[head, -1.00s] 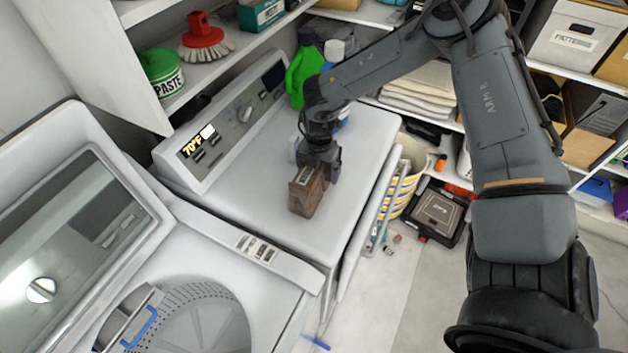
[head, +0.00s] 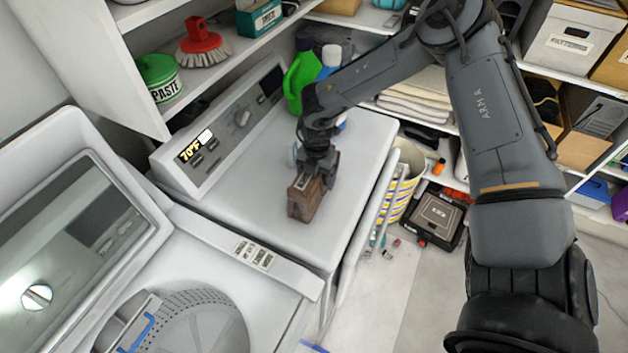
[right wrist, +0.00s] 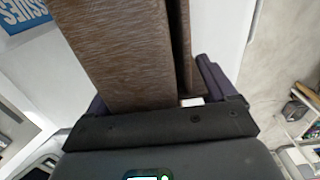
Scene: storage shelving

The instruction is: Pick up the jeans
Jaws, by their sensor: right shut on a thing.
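My right gripper (head: 314,176) is over the top of the white appliance. It is shut on a brown, block-shaped thing (head: 305,203) with a flat face and a dark seam. In the right wrist view, the brown thing (right wrist: 120,45) fills the space between the fingers (right wrist: 165,100) and shows a fine streaked texture. I cannot tell whether it is the folded jeans; no other jeans show. Whether it touches the appliance top is not clear. My left gripper is not in view.
The white appliance (head: 250,185) has a control panel behind. The open washer (head: 200,318) stands in front left. Green (head: 302,75) and white bottles are behind the arm. A striped basket (head: 402,185) and black case (head: 436,217) stand right. Shelves are loaded; floor (head: 385,305) is mostly clear.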

